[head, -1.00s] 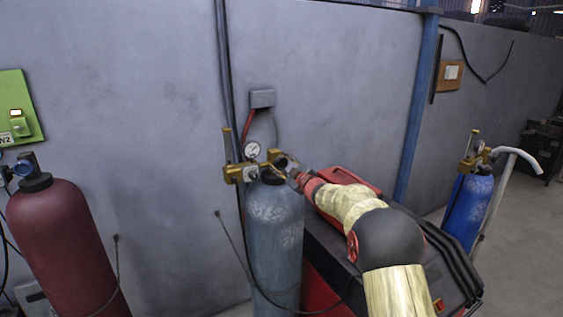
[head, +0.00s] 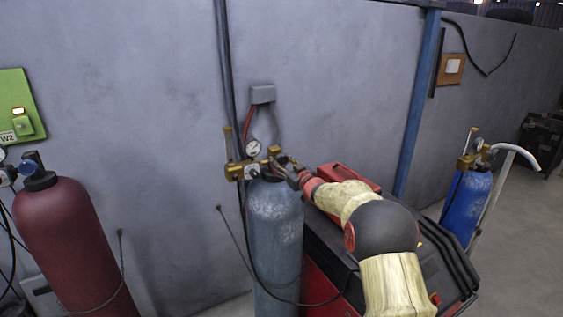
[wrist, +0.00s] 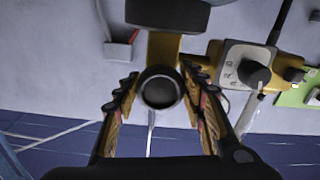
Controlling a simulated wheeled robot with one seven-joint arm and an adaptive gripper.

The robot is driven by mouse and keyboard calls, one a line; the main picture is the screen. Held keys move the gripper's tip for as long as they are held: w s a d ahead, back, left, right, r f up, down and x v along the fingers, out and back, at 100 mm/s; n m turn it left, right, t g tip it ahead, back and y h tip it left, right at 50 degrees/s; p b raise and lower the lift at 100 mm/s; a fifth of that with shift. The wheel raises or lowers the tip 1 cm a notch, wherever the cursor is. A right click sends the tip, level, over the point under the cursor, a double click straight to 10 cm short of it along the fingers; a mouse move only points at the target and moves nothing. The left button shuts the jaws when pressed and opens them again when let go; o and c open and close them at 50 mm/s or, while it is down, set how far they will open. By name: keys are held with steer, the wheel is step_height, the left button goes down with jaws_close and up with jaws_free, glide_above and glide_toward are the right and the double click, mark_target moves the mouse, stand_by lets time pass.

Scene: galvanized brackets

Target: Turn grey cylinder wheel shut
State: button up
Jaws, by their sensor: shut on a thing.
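The grey cylinder (head: 275,235) stands upright at the centre of the head view, with worn blue-grey paint. Brass valve gear and a round gauge (head: 254,148) sit on its top. My gripper (head: 283,164) reaches in from the right at the valve. In the wrist view, its two fingers (wrist: 160,98) stand on either side of a dark round part (wrist: 160,86), shut on it. This part appears to be the wheel, in front of a brass body (wrist: 163,48). In the head view my gripper largely hides the wheel.
A dark red cylinder (head: 70,245) stands left and a blue cylinder (head: 467,205) right. A red and black machine (head: 435,260) lies under my arm. The wall (head: 150,100) is close behind.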

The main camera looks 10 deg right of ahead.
steer(key=shift+f, duration=0.25)
steer(key=o, duration=1.2)
steer(key=shift+r, duration=0.2)
steer(key=v, duration=1.2)
